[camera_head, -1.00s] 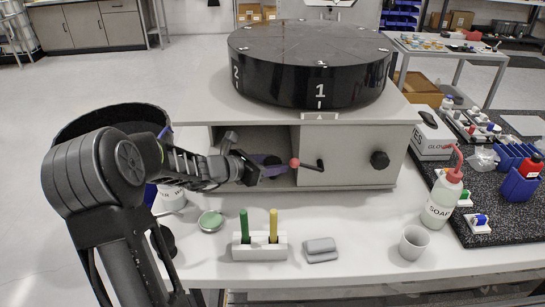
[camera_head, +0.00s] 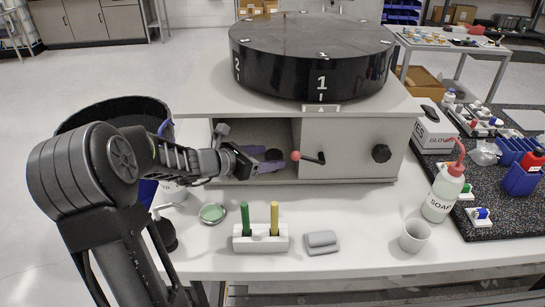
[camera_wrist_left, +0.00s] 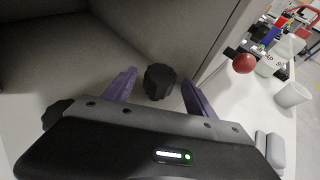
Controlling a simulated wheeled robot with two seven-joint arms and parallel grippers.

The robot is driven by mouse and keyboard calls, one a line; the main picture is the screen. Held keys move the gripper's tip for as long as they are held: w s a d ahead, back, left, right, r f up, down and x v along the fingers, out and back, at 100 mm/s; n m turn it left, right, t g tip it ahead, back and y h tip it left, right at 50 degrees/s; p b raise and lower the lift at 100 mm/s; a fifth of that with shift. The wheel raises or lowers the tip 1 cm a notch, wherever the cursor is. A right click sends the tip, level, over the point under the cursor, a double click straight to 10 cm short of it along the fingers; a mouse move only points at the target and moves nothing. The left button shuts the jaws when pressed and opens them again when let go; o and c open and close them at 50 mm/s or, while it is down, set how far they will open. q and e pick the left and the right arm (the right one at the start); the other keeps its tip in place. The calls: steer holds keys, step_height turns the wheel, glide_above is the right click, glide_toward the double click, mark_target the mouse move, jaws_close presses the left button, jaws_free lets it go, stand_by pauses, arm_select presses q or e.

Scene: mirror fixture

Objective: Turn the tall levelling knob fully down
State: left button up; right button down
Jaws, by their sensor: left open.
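My left gripper (camera_head: 262,158) reaches into the open left compartment of the grey cabinet (camera_head: 345,160). Its purple fingers are apart. In the left wrist view a black ribbed knob (camera_wrist_left: 160,81) lies between and just beyond the fingertips of the left gripper (camera_wrist_left: 155,88), with gaps on both sides. This dark knob also shows at the fingertips in the head view (camera_head: 273,154). A second black knob (camera_wrist_left: 56,114) is partly hidden behind the gripper body; a dark knob (camera_head: 222,130) shows at the compartment's left. I cannot tell which is the tall one. My right gripper is out of view.
A red-balled lever (camera_head: 296,156) juts out just right of the gripper. A round black knob (camera_head: 381,153) is on the cabinet front. A black turntable (camera_head: 310,70) stands on top. A pen holder (camera_head: 260,240), grey block (camera_head: 321,242), cup (camera_head: 414,237) and soap bottle (camera_head: 443,192) stand in front.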

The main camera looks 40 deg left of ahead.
mark_target(267, 157)
arm_select(q)
steer(key=v, duration=0.5)
stand_by(0.4)
